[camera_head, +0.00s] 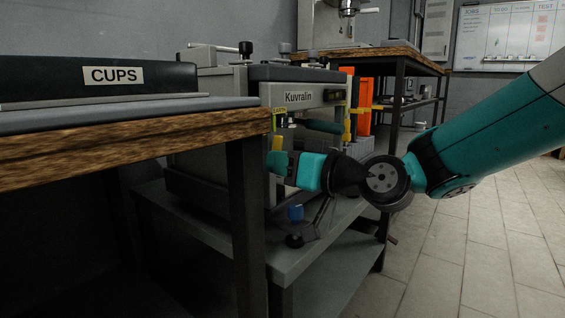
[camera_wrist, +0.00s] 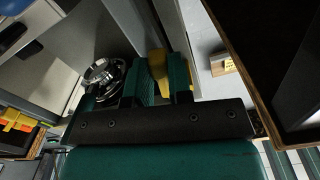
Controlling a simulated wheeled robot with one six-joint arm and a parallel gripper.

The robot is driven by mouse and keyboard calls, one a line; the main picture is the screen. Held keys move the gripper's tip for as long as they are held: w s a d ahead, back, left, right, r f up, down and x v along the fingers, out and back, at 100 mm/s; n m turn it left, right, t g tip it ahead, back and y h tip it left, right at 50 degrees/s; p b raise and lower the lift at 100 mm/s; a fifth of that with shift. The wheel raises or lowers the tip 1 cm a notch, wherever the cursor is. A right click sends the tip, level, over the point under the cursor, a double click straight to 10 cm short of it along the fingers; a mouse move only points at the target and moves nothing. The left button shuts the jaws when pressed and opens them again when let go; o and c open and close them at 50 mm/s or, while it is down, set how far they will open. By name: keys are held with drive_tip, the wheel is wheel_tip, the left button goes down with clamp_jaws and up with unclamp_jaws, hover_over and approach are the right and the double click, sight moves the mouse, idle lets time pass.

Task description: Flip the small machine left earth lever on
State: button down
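The small machine is the grey Kuvralin unit (camera_head: 297,97) on a grey stand. A yellow-green EARTH label (camera_head: 279,112) is on its near left front. A yellow piece, seemingly the left earth lever (camera_head: 277,143), shows just above my gripper's fingers (camera_head: 280,162). In the wrist view, my gripper (camera_wrist: 160,82) has its two teal fingers close together, with a narrow gap. Yellow (camera_wrist: 157,64) shows in that gap and also right of the right finger. The right finger hides part of it. I cannot tell whether the fingers touch or clamp it.
A wooden-topped counter (camera_head: 140,145) with a CUPS sign (camera_head: 114,75) stands close on the left, its dark leg (camera_head: 248,215) near my gripper. A blue-capped part (camera_head: 295,212) sits below the gripper. Open tiled floor (camera_head: 470,245) lies to the right.

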drive_tip(key=m+p, duration=0.2)
drive_tip(key=m, duration=0.1)
drive_tip(key=s+r+m+p, duration=0.1)
drive_tip(key=m+p, duration=0.2)
drive_tip(key=a+m+p, duration=0.1)
drive_tip(key=m+p, duration=0.2)
drive_tip(key=shift+s+a+r, duration=0.1)
drive_tip(key=shift+s+r, duration=0.2)
drive_tip(key=shift+m, duration=0.3)
idle(0.5)
drive_tip(key=c, duration=1.2)
unclamp_jaws()
drive_tip(key=shift+o, duration=0.8)
drive_tip(key=shift+s, duration=0.1)
